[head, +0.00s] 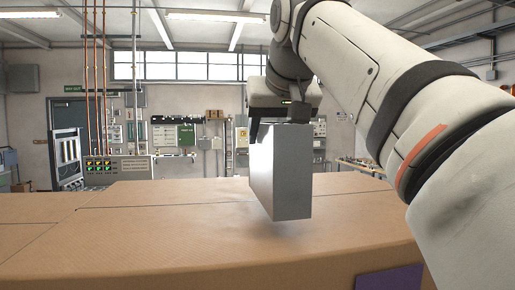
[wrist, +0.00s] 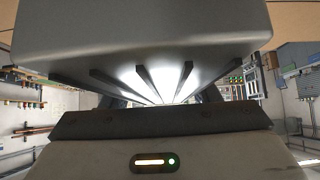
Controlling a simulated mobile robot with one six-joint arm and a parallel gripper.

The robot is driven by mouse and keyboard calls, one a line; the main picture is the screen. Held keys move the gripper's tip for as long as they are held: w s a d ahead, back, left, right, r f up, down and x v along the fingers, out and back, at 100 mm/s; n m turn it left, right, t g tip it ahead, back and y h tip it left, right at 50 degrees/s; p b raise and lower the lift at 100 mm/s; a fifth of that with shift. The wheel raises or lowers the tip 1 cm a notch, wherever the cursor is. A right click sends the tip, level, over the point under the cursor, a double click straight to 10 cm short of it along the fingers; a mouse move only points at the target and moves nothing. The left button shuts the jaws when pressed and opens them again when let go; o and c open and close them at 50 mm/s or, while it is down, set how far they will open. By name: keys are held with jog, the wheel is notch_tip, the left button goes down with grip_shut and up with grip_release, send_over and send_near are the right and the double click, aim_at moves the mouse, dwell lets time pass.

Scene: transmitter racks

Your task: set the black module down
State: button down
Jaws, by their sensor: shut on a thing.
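The module (head: 292,178) is a box that looks dark grey to silvery here, with a bright glare on its left face. It hangs upright below my gripper (head: 283,112), over the brown table top (head: 150,222). Its lower edge seems a little above the surface, with a soft shadow below it; I cannot tell the exact gap. My gripper is shut on the module's upper part. In the wrist view the module (wrist: 140,35) fills the top of the picture, with dark ribs along its near face. The fingertips are mostly hidden there.
The brown table top is bare around the module, with seams across it. A purple patch (head: 390,279) shows at its front edge. A grey console with coloured lights (head: 100,168) and a rack (head: 68,158) stand beyond the table at the left.

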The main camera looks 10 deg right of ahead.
jog(key=shift+f, duration=1.4)
jog(key=shift+s, duration=0.1)
jog(key=shift+f, duration=0.15)
jog(key=c, duration=0.5)
grip_release()
jog(key=shift+s+r, duration=0.15)
jog(key=shift+r, duration=0.1)
jog(key=v, duration=1.1)
jog(key=shift+s+r, duration=0.2)
